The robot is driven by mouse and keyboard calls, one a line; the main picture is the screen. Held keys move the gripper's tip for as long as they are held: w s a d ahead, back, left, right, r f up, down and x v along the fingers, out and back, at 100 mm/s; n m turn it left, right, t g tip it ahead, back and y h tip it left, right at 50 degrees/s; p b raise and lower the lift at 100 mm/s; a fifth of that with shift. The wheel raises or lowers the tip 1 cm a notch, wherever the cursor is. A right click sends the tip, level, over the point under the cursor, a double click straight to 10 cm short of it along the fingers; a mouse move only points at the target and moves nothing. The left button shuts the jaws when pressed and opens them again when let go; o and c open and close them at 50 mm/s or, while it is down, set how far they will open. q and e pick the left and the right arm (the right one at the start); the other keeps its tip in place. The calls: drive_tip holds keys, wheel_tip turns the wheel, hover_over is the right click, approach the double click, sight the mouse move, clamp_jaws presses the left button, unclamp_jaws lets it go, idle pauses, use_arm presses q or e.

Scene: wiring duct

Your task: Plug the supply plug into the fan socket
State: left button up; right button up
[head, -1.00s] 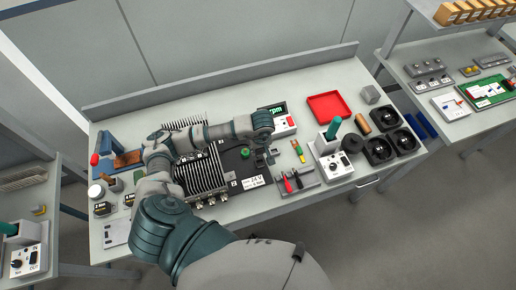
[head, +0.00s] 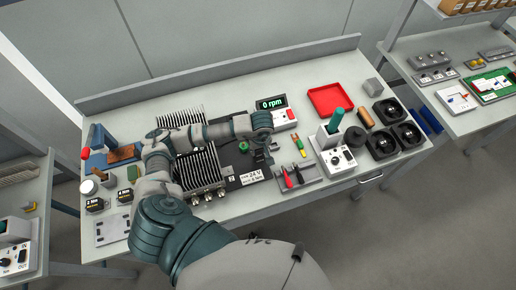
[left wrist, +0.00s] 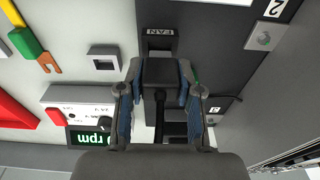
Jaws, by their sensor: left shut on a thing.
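My left gripper (left wrist: 160,85) is shut on the black supply plug (left wrist: 161,72); a black cable trails back from it between the fingers. The fan socket (left wrist: 160,40), a dark block marked FAN, is straight ahead of the plug at the top of the left wrist view. In the head view my left gripper (head: 262,147) is low over the dark board right of the finned heat sink. My right gripper is not in view.
The rpm display (head: 271,103) reads 0 rpm, behind the gripper. The finned heat sink (head: 200,168) stands left. A grey square part (left wrist: 103,57) lies beside the board.

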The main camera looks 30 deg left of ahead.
use_arm(q)
drive_tip(key=shift+d, duration=0.15)
drive_tip(key=shift+b, duration=0.3)
idle(0.3)
idle(0.5)
drive_tip(key=shift+b, duration=0.55)
drive_tip(key=shift+f, duration=0.2)
idle(0.4)
drive_tip(key=shift+f+b, duration=0.3)
drive_tip(key=shift+b, duration=0.2)
drive_tip(key=shift+s+f+b, duration=0.1)
drive_tip(key=shift+f+b, duration=0.55)
drive_tip(key=shift+f, duration=0.1)
